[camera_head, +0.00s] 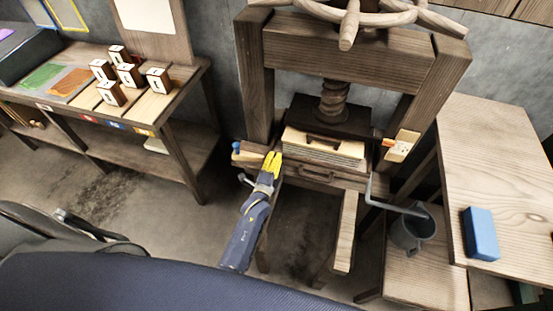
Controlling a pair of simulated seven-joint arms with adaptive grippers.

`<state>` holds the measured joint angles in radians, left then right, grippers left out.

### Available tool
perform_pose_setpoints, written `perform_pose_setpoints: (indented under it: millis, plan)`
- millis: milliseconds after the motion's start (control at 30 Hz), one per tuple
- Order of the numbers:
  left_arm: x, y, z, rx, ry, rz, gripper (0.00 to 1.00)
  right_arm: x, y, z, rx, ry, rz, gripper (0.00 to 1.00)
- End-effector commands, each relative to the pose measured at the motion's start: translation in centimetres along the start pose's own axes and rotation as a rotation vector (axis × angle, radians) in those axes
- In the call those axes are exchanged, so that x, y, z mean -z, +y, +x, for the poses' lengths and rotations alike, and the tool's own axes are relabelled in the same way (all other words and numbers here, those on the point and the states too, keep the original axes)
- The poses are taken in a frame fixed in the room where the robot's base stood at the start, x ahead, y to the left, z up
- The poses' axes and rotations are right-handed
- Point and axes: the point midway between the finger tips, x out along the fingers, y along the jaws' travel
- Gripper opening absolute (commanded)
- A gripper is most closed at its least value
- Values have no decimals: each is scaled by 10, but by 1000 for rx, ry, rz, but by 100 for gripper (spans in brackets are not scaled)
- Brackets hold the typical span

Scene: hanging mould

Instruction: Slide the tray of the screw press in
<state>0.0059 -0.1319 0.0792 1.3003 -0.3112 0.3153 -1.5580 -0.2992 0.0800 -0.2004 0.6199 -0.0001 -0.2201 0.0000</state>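The wooden screw press (350,58) stands in the middle, with its thick screw (333,100) above a dark pressing block. Its tray (345,180) is low between the posts, with a small dark handle on its front edge. A pale layered stack (335,158) lies on it, under a board with a dark grip. The stack reaches forward of the dark block. My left gripper (272,164), with yellow fingers, is at the tray's front left corner; contact is unclear. Its fingers are close together, and whether they are shut is unclear. My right gripper is not in view.
A pale wooden rail (346,232) juts forward from the press. A bent grey rod (388,203) and a grey jug (412,232) are on the right. A blue block (481,234) lies on the right table (500,160). A left bench (175,103) holds several white-faced blocks.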

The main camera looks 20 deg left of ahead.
Motion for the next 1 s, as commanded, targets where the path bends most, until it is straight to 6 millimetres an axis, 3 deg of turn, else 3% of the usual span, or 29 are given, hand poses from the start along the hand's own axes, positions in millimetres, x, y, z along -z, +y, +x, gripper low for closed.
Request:
perform_pose_setpoints:
  millis: [200,367,1000]
  plan:
    - [-2,-2,0,2,-2,2,0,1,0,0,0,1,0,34]
    - [1,0,-13,0,2,1,0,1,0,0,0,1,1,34]
    - [5,0,-118,-1,10,1,0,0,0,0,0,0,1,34]
